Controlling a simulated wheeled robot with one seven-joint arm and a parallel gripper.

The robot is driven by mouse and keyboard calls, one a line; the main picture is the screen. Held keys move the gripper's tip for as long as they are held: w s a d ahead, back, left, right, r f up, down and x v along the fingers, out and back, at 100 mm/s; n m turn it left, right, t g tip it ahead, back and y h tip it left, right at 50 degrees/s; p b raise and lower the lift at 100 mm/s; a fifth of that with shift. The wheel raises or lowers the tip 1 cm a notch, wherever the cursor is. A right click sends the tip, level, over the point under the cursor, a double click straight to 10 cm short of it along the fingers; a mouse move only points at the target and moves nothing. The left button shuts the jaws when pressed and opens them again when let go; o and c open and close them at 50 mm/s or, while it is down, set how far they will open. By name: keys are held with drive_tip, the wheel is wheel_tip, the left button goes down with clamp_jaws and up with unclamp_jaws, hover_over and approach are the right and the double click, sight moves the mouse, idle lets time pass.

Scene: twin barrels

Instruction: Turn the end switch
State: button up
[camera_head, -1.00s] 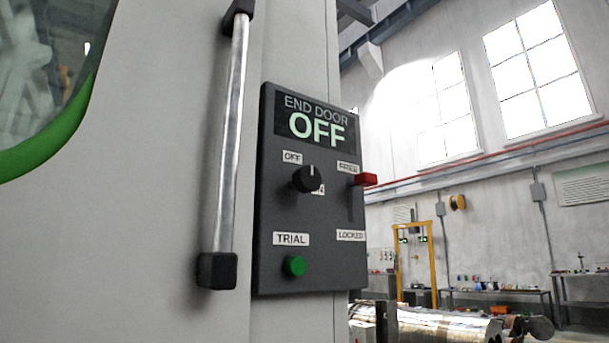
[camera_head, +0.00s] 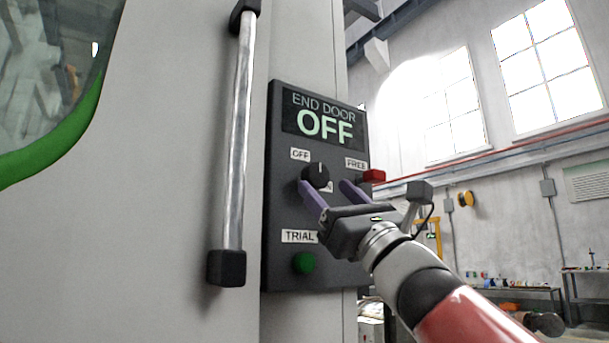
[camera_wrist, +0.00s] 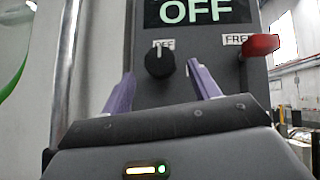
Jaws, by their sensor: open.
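The end switch is a round black knob (camera_head: 315,174) on a dark control panel (camera_head: 277,225) headed END DOOR. The display (camera_head: 325,125) above it reads OFF. The knob's white mark points up, close to the OFF label. In the wrist view the knob (camera_wrist: 160,61) appears between my two purple fingers, a little beyond their tips. My gripper (camera_head: 325,184) is open in front of the panel, its left finger close to the knob in the head view. I cannot tell whether that finger touches it. The lower right of the panel is hidden behind my gripper.
A red lever (camera_head: 373,176) sits by the FREE label, right of the knob; it also shows in the wrist view (camera_wrist: 260,46). A green button (camera_head: 304,263) is under the TRIAL label. A long metal handle (camera_head: 238,140) stands left of the panel.

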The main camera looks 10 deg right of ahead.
sight(311, 172)
drive_tip(key=p+x, duration=0.2)
drive_tip(key=x, duration=0.4)
drive_tip(key=shift+w+r+p, duration=0.25)
drive_tip(key=shift+w+p, duration=0.05)
drive_tip(key=shift+p, duration=0.1)
drive_tip(key=c, duration=1)
drive_tip(key=shift+o, duration=0.2)
